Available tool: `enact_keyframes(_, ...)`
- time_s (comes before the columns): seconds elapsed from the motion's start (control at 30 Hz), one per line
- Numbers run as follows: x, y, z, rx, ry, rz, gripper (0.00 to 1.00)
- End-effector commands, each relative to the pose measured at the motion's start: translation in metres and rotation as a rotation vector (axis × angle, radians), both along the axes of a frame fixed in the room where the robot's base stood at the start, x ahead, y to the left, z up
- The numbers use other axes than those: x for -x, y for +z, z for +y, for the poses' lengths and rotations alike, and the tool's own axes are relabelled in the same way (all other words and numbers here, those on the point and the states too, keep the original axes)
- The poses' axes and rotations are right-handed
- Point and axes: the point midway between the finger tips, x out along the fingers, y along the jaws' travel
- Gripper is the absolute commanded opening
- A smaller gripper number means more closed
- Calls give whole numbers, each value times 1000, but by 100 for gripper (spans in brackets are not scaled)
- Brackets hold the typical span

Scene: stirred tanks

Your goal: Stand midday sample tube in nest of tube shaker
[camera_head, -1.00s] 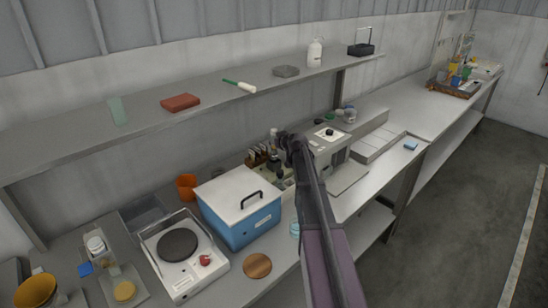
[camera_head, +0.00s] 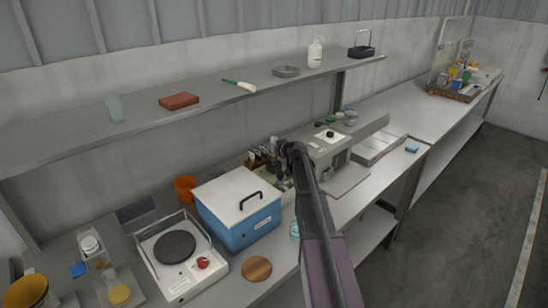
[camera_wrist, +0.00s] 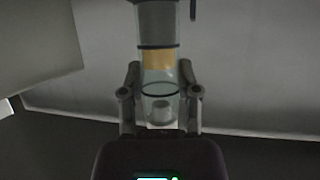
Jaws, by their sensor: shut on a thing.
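My gripper (camera_wrist: 160,105) is shut on a clear tube (camera_wrist: 160,85) in the wrist view. The tube has a grey upper part, an orange-yellow band and dark rings, and it runs up and down the picture between the two fingers. In the head view my arm reaches over the bench, and its end hides the tube. A grey machine (camera_head: 328,146) with a black round part on its pale top stands just right of my arm's end. I cannot tell whether it is the tube shaker, and no nest can be made out.
A blue box with a white lid (camera_head: 240,208) stands close left of my arm. A shelf (camera_head: 215,98) runs above the bench. The far right bench (camera_head: 405,105) has clear room.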

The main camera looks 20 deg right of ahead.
Motion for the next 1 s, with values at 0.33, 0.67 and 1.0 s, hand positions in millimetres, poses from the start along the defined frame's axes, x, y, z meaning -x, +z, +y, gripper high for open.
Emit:
enact_keyframes(0.33,0,-14,0,0,0,0,0)
enact_keyframes(0.67,0,-17,0,0,0,0,0)
enact_keyframes(1.0,0,-17,0,0,0,0,76)
